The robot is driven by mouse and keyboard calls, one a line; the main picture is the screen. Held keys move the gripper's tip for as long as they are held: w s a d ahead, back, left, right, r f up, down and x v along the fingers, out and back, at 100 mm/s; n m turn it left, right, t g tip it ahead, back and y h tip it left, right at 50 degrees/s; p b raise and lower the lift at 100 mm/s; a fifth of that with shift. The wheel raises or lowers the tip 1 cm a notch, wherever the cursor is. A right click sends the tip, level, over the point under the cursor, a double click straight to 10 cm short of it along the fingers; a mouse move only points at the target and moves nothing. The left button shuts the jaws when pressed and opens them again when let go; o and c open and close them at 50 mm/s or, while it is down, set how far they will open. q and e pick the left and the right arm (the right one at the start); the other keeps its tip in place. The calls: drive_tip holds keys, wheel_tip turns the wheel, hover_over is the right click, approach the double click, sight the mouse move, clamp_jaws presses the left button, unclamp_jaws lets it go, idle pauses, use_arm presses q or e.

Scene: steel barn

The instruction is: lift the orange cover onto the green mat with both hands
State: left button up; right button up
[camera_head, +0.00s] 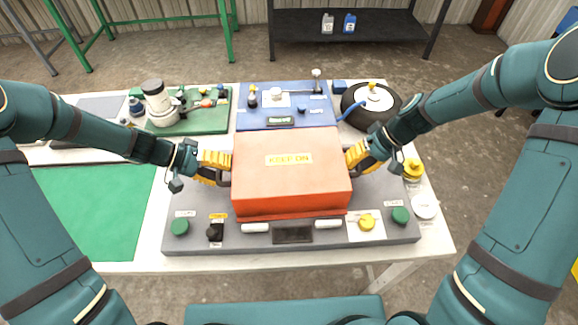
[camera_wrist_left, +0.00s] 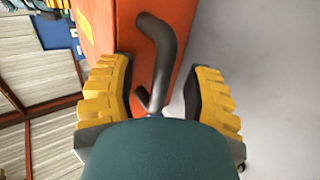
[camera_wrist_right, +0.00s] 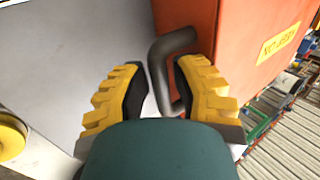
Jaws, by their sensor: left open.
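The orange cover (camera_head: 291,178), a box labelled "KEEP ON", sits on the grey panel (camera_head: 195,207) in the middle of the table. It has a dark bent handle on each side. The green mat (camera_head: 93,210) lies bare at the table's left. My left gripper (camera_head: 222,168) is open at the cover's left side; in the left wrist view the left handle (camera_wrist_left: 163,45) stands between its spread fingers. My right gripper (camera_head: 354,160) is open at the right side; in the right wrist view the right handle (camera_wrist_right: 160,62) lies between its fingers, nearer the right-hand one.
Knobs and a dark display (camera_head: 292,235) line the panel's front. Behind the cover is a blue board (camera_head: 262,120) with small parts. A yellow-lidded jar (camera_head: 412,171) stands right.

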use_arm(q)
drive_tip(key=shift+c, duration=1)
use_arm(e)
drive_tip(key=shift+c, duration=1)
use_arm(q)
clamp_jaws()
use_arm(e)
clamp_jaws()
use_arm(q)
drive_tip(key=shift+r, duration=0.25)
use_arm(e)
drive_tip(key=shift+r, duration=0.2)
